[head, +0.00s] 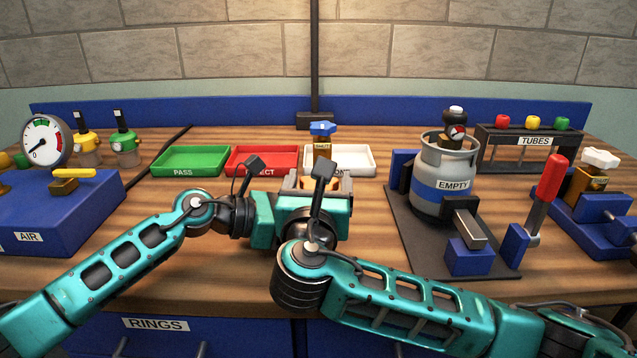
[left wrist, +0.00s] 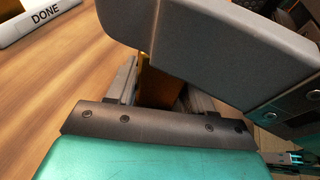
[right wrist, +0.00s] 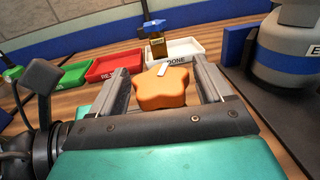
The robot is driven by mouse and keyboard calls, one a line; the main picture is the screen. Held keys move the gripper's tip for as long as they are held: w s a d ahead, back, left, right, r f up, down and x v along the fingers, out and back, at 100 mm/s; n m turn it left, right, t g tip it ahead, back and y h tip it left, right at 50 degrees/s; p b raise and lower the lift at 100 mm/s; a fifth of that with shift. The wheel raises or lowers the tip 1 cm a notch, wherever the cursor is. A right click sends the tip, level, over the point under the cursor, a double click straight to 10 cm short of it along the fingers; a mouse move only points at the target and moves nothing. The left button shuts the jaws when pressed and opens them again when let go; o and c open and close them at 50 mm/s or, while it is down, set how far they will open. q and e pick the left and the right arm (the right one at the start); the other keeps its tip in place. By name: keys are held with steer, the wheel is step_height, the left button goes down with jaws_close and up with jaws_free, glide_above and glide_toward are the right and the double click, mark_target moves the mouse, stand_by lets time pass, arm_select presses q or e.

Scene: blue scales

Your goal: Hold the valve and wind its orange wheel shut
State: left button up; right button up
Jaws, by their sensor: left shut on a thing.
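The valve's orange wheel (right wrist: 163,91), star-shaped with a white mark, shows in the right wrist view between the fingers of my right gripper (right wrist: 160,80). These fingers stand apart on either side of it, with a visible gap on the right. In the left wrist view the valve's brass body (left wrist: 158,82) is between the fingers of my left gripper (left wrist: 160,92), which is shut on it. The grey and black bulk of my right gripper covers much of that view. In the head view both grippers meet in front of the trays, and the valve is mostly hidden.
A green PASS tray (head: 190,172), a red tray (head: 262,148) and a white DONE tray (head: 366,150) stand behind. A blue-wheeled valve (head: 322,147) is at the DONE tray. A gas cylinder (head: 458,160) and a red-handled lever (head: 551,180) stand to the right.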

steer(key=shift+o, duration=0.7)
steer(key=s+a, duration=0.1)
steer(key=s, duration=1.1)
steer(key=w+d+n+g+y, duration=0.35)
steer(key=d+n+y, duration=0.3)
steer(key=y, duration=0.45)
steer(key=shift+n+t, duration=0.35)
steer(key=shift+t, duration=0.1)
steer(key=x, duration=1.2)
steer(key=shift+w, duration=0.25)
